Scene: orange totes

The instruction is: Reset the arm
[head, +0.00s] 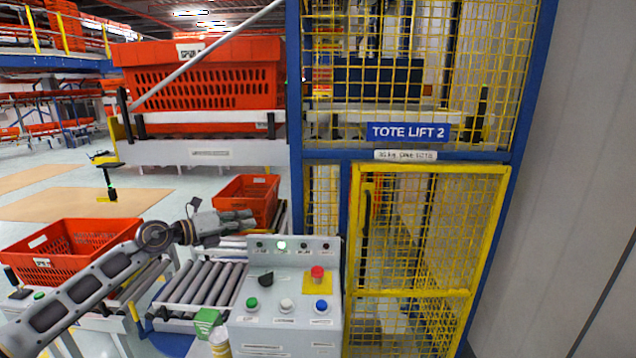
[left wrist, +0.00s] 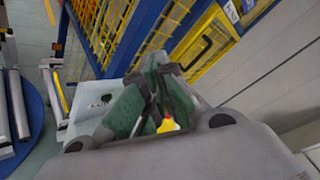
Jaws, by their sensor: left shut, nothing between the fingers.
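My left arm (head: 95,280) reaches in from the left in the head view. Its gripper (head: 248,219) is shut and empty, pointing right, in front of an orange tote and above the control panel's left part. In the left wrist view the gripper fingers (left wrist: 150,110) show close up, with a bit of yellow and red behind them. My right gripper is in neither view.
The control panel (head: 290,255) has green, white and blue buttons and a red button on yellow. Behind it stands the caged tote lift (head: 430,170). A roller conveyor (head: 205,283) and orange totes (head: 75,240) are at left. A grey wall (head: 590,180) is at right.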

